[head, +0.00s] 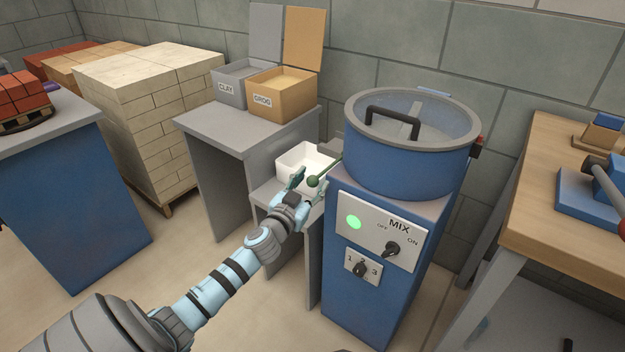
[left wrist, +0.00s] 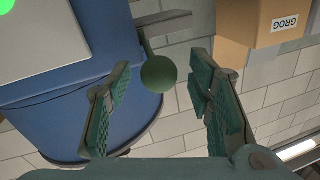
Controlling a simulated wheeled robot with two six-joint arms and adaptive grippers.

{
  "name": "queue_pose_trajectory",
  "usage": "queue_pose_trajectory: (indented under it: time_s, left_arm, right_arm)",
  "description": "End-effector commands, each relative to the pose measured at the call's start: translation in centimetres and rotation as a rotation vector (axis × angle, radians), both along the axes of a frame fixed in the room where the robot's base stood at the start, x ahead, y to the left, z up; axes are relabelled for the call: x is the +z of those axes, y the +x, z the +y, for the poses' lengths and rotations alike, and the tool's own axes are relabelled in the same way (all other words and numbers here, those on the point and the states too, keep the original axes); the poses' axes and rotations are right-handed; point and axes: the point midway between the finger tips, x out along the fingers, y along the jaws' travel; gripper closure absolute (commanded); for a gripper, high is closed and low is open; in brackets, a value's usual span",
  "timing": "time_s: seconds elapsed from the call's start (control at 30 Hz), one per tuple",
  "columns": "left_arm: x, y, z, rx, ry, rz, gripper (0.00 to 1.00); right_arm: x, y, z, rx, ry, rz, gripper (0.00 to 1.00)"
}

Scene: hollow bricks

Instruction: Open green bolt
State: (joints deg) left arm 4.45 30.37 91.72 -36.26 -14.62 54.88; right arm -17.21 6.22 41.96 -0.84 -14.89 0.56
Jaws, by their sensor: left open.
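The green bolt shows as a thin green rod with a round green ball knob (head: 313,181) at its end. It sticks out to the left from the side of the blue mixer drum (head: 410,160). My left gripper (head: 306,187) is open at the ball. In the left wrist view the ball (left wrist: 158,73) appears between the tips of the two spread fingers, with gaps on both sides. No contact shows. The drum's clear lid with a black handle (head: 393,119) is down. My right gripper is in neither view.
A white bin (head: 303,166) stands behind the gripper, left of the mixer. The mixer's control panel (head: 381,232) has a lit green light. CLAY (head: 229,88) and GROG (head: 275,106) boxes stand open on a grey table. A wooden bench (head: 560,210) is at the right.

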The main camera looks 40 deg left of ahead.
Motion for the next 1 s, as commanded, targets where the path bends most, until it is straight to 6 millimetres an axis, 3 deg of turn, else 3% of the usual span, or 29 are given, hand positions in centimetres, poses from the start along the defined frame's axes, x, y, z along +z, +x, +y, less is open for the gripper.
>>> queue_pose_trajectory:
  time_s: [0.1, 0.37, 0.67, 1.0]
  left_arm:
    - [0.04, 0.94, 0.15, -0.001, -0.001, 0.0, 0.53]
    - [-0.07, 1.12, 0.19, -0.001, -0.001, 0.001, 0.53]
    - [-0.08, 1.08, 0.19, -0.001, -0.001, 0.001, 1.0]
    - [-0.17, 1.07, 0.19, -0.001, -0.002, 0.001, 1.0]
  right_arm:
    - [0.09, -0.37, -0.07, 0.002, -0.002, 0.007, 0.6]
    - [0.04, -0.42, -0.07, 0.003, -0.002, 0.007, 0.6]
    - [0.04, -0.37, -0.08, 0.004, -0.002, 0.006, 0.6]
    - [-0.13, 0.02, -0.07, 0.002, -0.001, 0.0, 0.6]
